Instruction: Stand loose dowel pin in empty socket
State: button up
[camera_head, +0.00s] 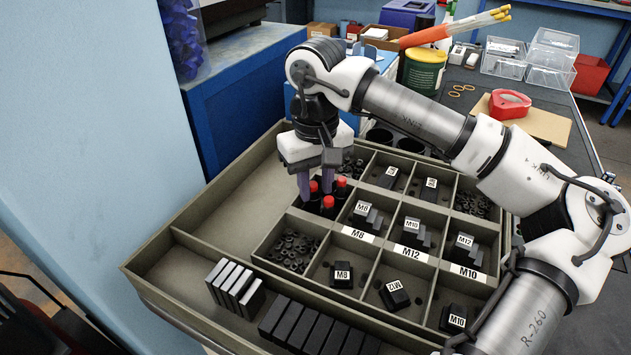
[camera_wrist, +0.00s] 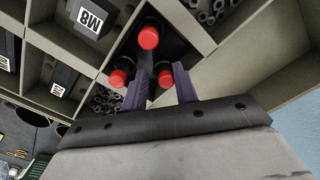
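No plain dowel pin or empty socket can be made out for certain. Several black pieces with red tops (camera_head: 328,202) stand close together in one compartment of the grey tray (camera_head: 155,262). They also show in the wrist view, one red top (camera_wrist: 149,38) being nearest the top of the picture. My gripper (camera_head: 316,195) points down into this compartment, with its two purple fingers apart. In the wrist view, one red top (camera_wrist: 165,78) shows between the fingers of my gripper (camera_wrist: 160,75). I cannot tell whether the fingers touch it. The fingers partly hide the pieces below.
Compartment walls surround the fingers. Neighbouring compartments hold small black fasteners (camera_head: 293,250) and labelled black blocks (camera_head: 343,275). Grey plates (camera_head: 235,288) stand in the front trough. The left trough is bare. A green container (camera_head: 422,70) and red tape dispenser (camera_head: 509,104) stand behind.

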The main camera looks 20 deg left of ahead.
jog(key=shift+s+a+f, duration=0.1)
jog(key=shift+s+a, duration=0.15)
jog(key=shift+a, duration=0.05)
notch_tip(320, 180, up, 14)
jog(key=p, duration=0.1)
jog(key=shift+w+d, duration=0.2)
jog(key=shift+d, duration=0.05)
dwell(0.3)
jog(key=shift+p, duration=0.35)
